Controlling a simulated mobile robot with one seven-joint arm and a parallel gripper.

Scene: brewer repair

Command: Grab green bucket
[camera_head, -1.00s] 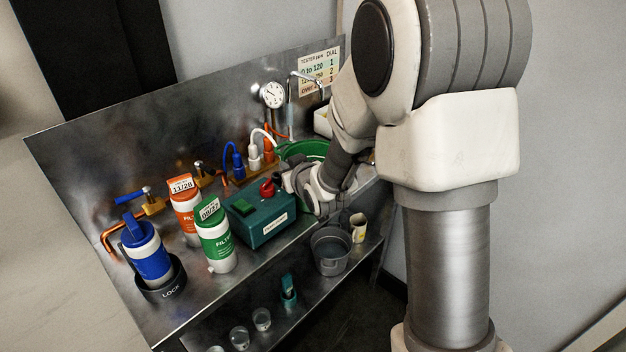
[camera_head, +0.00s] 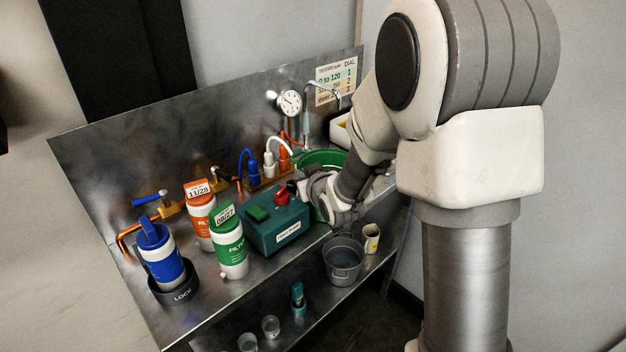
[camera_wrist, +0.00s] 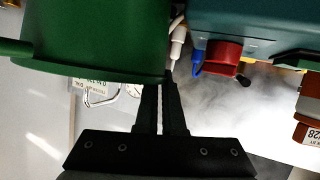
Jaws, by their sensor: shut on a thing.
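The green bucket (camera_head: 322,157) stands at the right end of the metal bench in the head view, partly hidden behind my arm. It fills the upper left of the wrist view (camera_wrist: 100,35), with a green bar sticking out at its left. My gripper (camera_wrist: 165,88) has its fingers close together at the bucket's lower edge in the wrist view. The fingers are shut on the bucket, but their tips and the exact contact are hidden. In the head view my wrist is in front of the bucket, and the fingers are not clear.
The teal tester box (camera_head: 278,225) with a red knob is close left of my wrist. Green (camera_head: 229,243), orange (camera_head: 199,213) and blue (camera_head: 162,257) filters stand further left. A grey bucket (camera_head: 343,260) and a cup (camera_head: 371,238) are below. A gauge (camera_head: 290,103) is behind.

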